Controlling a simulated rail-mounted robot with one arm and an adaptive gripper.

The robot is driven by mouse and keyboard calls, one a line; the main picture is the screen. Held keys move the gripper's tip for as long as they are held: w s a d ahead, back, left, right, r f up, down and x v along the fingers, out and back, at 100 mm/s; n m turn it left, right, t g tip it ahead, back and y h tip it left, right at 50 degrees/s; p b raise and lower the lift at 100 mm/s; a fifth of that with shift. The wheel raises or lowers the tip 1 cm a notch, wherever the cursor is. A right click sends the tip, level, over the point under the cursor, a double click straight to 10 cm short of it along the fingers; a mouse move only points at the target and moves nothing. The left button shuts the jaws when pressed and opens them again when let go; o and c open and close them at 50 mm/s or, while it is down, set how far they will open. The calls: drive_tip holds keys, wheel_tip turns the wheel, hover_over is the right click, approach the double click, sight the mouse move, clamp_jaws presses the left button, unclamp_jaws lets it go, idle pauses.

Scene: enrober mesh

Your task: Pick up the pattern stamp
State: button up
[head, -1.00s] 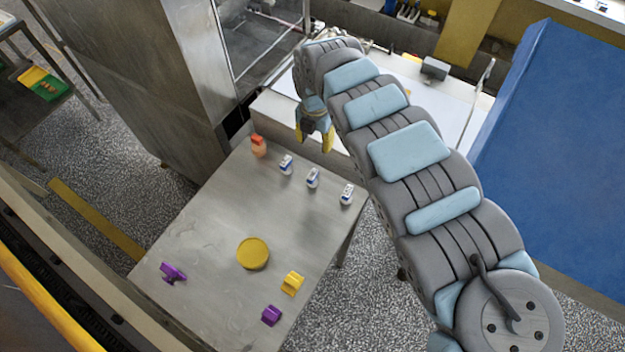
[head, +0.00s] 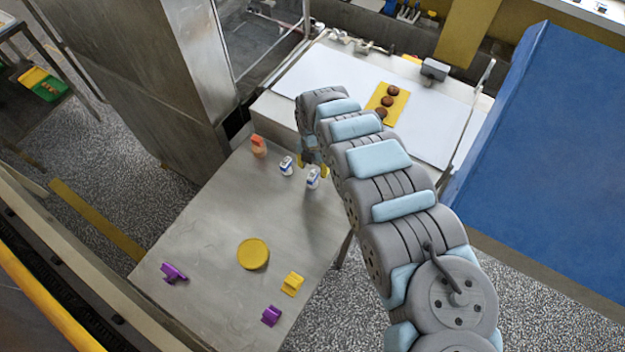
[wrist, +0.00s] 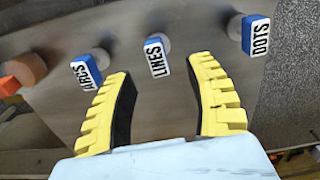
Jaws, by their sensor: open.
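Several white-and-blue stamps stand on the metal table. In the wrist view they read ARCS (wrist: 86,72), LINES (wrist: 156,57) and DOTS (wrist: 255,36). In the head view I see the ARCS stamp (head: 286,166) and the LINES stamp (head: 313,178); my arm hides the DOTS stamp. My gripper (wrist: 160,78) is open and empty, with yellow-and-black fingers. In the wrist view the LINES stamp appears just beyond the fingertips, between their lines. In the head view my gripper (head: 312,166) is partly hidden by my arm, above the stamp row.
The metal table (head: 205,225) also holds an orange object (head: 258,147), a yellow disc (head: 253,254), a yellow block (head: 292,283) and two purple pieces (head: 174,272). Behind is a white surface (head: 330,78) with brown rounds on a yellow mat (head: 399,107). A steel cabinet (head: 150,70) stands left.

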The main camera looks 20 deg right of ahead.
sight(313, 175)
drive_tip(key=shift+a+f, duration=0.15)
drive_tip(key=shift+f, duration=0.75)
drive_tip(key=shift+a+f, duration=0.15)
drive_tip(key=shift+f, duration=0.75)
drive_tip(key=shift+d+f, duration=0.1)
drive_tip(key=shift+f, duration=0.65)
drive_tip(key=shift+w, duration=0.1)
clamp_jaws()
